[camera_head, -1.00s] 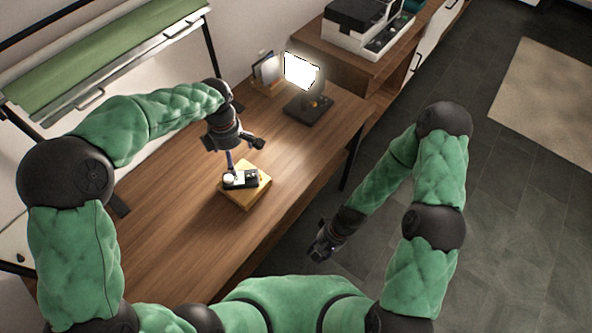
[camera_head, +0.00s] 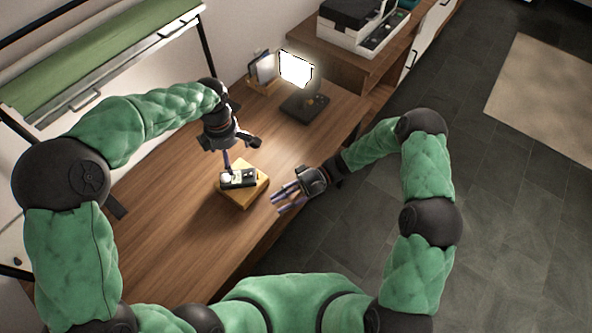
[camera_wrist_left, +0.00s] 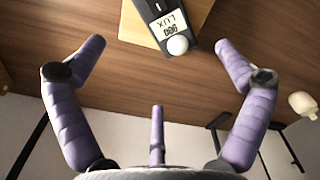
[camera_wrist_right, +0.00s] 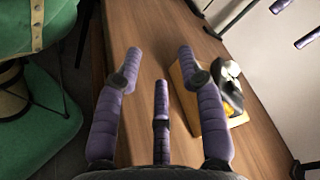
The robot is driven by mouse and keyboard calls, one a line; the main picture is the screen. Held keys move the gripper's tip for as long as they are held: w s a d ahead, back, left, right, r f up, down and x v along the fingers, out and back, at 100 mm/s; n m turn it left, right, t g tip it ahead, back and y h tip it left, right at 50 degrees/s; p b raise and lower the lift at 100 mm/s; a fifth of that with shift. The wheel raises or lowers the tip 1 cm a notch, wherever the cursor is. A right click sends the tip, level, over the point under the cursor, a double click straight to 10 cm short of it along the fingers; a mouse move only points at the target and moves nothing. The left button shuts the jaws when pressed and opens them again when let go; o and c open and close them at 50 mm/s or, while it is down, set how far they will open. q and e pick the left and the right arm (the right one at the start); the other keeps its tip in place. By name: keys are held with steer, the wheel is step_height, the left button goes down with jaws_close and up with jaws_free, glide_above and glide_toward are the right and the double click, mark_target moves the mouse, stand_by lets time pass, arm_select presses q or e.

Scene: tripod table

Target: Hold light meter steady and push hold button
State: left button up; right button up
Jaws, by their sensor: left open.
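The light meter (camera_head: 240,179) is a dark and pale device with a white dome. It lies on a yellowish wooden block (camera_head: 243,197) on the table. My right gripper (camera_head: 284,197) is open and empty, right of the block near the table edge. In the right wrist view the meter (camera_wrist_right: 231,92) is just right of its fingers. I cannot make out the hold button.
A lit lamp (camera_head: 297,69) on a dark base stands at the back of the table (camera_head: 180,215). A small holder (camera_head: 262,78) stands beside it. A printer (camera_head: 355,28) sits on a cabinet behind. The front left of the table is clear.

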mark_target(237, 174)
steer(key=w+d+t+y, duration=0.1)
steer(key=w+t, duration=0.1)
steer(key=w, duration=0.1)
steer(key=w+d+n+t, duration=0.1)
steer(key=w+d, duration=0.1)
steer(key=w, duration=0.1)
steer(key=w+d+f+t+y, duration=0.1)
steer(key=w+t, duration=0.1)
steer(key=w, duration=0.1)
steer(key=shift+w+d+f+n+t+y, duration=0.1)
steer(key=shift+w+d+n+t+y, duration=0.2)
steer(key=shift+w+n, duration=0.1)
steer(key=shift+w+d, duration=0.15)
steer(key=shift+w, duration=0.1)
steer(key=shift+w+f+t, duration=0.1)
steer(key=shift+t, duration=0.2)
arm_select(q)
step_height(237, 174, down, 11)
steer(key=shift+r, duration=0.1)
steer(key=shift+c, duration=0.3)
steer(key=c, duration=1.1)
arm_select(e)
jaws_close()
